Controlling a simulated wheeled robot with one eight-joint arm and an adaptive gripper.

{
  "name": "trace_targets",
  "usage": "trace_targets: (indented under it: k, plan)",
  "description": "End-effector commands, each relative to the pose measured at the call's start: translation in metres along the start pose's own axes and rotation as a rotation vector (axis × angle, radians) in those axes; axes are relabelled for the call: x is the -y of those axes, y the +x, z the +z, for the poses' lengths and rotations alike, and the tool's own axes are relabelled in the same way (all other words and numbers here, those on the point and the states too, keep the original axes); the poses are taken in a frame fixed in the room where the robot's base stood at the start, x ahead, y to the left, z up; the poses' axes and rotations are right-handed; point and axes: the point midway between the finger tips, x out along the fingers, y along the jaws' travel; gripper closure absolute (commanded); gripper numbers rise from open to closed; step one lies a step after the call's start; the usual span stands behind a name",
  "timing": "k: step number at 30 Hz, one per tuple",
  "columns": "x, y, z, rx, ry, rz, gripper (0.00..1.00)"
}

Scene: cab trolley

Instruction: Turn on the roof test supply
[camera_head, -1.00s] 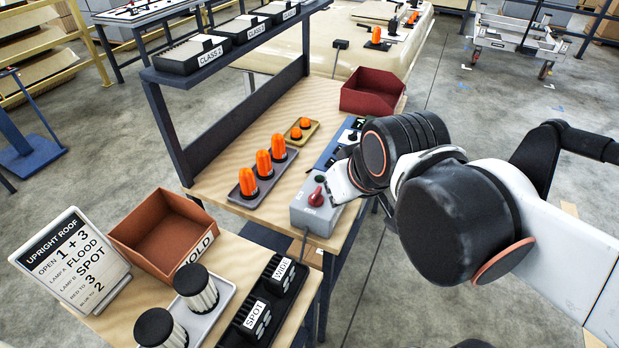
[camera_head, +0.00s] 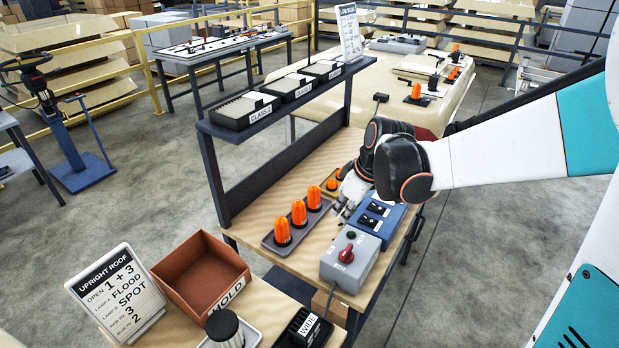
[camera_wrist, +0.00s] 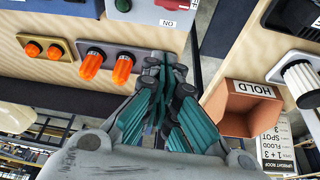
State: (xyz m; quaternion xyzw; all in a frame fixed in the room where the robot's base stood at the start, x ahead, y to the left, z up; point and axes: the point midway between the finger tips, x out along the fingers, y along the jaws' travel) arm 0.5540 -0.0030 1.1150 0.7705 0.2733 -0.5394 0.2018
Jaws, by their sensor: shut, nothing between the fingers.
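A grey box (camera_head: 350,262) with a red knob (camera_head: 346,254) on top stands at the near right edge of the workbench. In the wrist view its edge (camera_wrist: 140,15) shows at the top, with a small green lamp or button (camera_wrist: 124,5) and an "ON" label (camera_wrist: 168,22). The knob's exact setting is too small to tell. My gripper (camera_head: 342,208) is shut and empty above the bench, behind the grey box, between the orange beacons and a blue box (camera_head: 376,216). In the wrist view my fingers (camera_wrist: 166,62) point toward the grey box, apparently apart from it.
Several orange beacons (camera_head: 299,212) stand in trays left of my gripper. A shelf with black bins (camera_head: 245,110) rises behind them. A brown HOLD bin (camera_head: 200,272) and a sign (camera_head: 116,292) are at the near left. The floor right of the bench is clear.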

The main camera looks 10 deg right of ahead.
Motion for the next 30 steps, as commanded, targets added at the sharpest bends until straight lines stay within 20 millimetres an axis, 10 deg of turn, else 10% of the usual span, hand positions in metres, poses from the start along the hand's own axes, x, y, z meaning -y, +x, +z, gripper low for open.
trace_targets:
  k: [22, 30]
  plan:
    - [-0.012, 0.025, -0.005, 0.007, -0.073, -0.044, 1.00]
    - [-0.011, 0.067, -0.005, 0.006, -0.074, -0.044, 1.00]
